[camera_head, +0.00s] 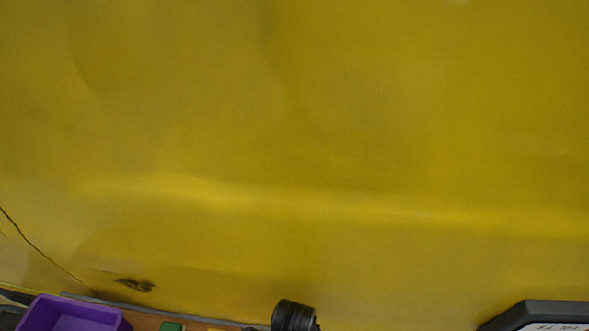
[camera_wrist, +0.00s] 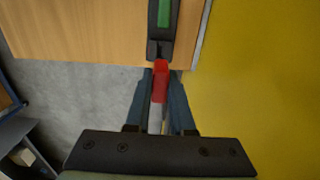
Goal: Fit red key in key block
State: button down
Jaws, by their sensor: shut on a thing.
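In the wrist view, my gripper (camera_wrist: 161,76) is shut on the red key (camera_wrist: 160,86), which points up the picture between the fingers. A paler grey part shows below the red part. Just beyond the red end is a dark block (camera_wrist: 158,48), probably the key block, with a green piece (camera_wrist: 164,13) on or in it. The red end overlaps the block's near edge in the picture; I cannot tell whether they touch. In the head view I can make out neither the red key nor the block for sure.
A wooden top (camera_wrist: 80,30) lies under the block, with grey floor (camera_wrist: 75,100) beyond its edge. A yellow surface (camera_head: 300,130) fills most of the head view. A purple bin (camera_head: 75,314), a green piece (camera_head: 172,326) and a dark-framed panel (camera_head: 550,310) show along its bottom.

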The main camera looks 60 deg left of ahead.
jog(key=shift+f+b, duration=2.45)
jog(key=shift+f, duration=0.1)
jog(key=shift+p, duration=0.9)
jog(key=shift+f+b, duration=1.4)
jog(key=shift+f, duration=0.65)
jog(key=c, duration=0.7)
grip_release()
jog(key=shift+r, duration=0.15)
notch_tip(320, 180, up, 13)
jog(key=shift+f+b, duration=0.1)
jog(key=shift+b, duration=0.35)
